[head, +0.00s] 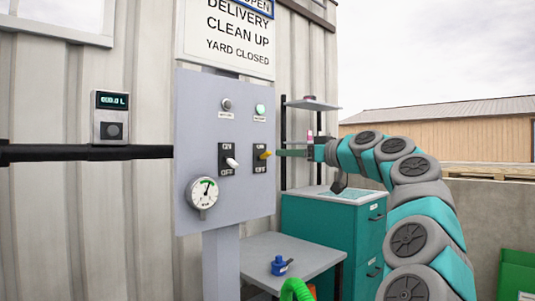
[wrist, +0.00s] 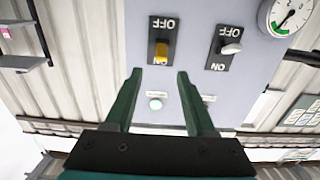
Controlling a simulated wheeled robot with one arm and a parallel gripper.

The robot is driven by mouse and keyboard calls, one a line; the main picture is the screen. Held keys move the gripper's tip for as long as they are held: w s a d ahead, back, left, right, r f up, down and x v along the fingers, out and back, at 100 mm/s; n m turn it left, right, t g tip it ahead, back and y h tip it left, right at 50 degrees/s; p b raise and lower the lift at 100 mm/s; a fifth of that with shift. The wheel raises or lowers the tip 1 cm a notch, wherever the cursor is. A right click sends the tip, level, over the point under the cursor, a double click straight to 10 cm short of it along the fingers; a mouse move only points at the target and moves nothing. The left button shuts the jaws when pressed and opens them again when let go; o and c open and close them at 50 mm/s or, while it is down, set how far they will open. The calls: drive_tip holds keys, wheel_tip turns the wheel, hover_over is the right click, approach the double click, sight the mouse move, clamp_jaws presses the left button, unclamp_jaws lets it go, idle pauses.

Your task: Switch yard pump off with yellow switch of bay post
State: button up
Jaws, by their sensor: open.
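The grey bay post panel (head: 225,125) stands against the ribbed wall. Its yellow switch (head: 264,155) is on the right half, on a black plate marked ON above and OFF below. In the upside-down wrist view the yellow switch (wrist: 161,53) sits just beyond the fingertips, its lever over the ON end of the plate. My gripper (head: 284,153) comes from the right, level with the yellow switch. In the wrist view the gripper (wrist: 159,72) is open and empty, fingers apart on either side of the lever's line; contact cannot be told.
A white switch (head: 231,162) is left of the yellow one, with a gauge (head: 203,192) below. A green lamp (head: 260,109) looks lit above the yellow switch. A teal cabinet (head: 330,230) and a grey table (head: 292,252) with a blue can (head: 279,265) stand below.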

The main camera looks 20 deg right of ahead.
sight(270, 153)
drive_tip(key=shift+p+x, duration=0.95)
drive_tip(key=shift+x, duration=2.6)
drive_tip(key=shift+a+f, duration=0.1)
drive_tip(key=shift+c, duration=0.3)
clamp_jaws()
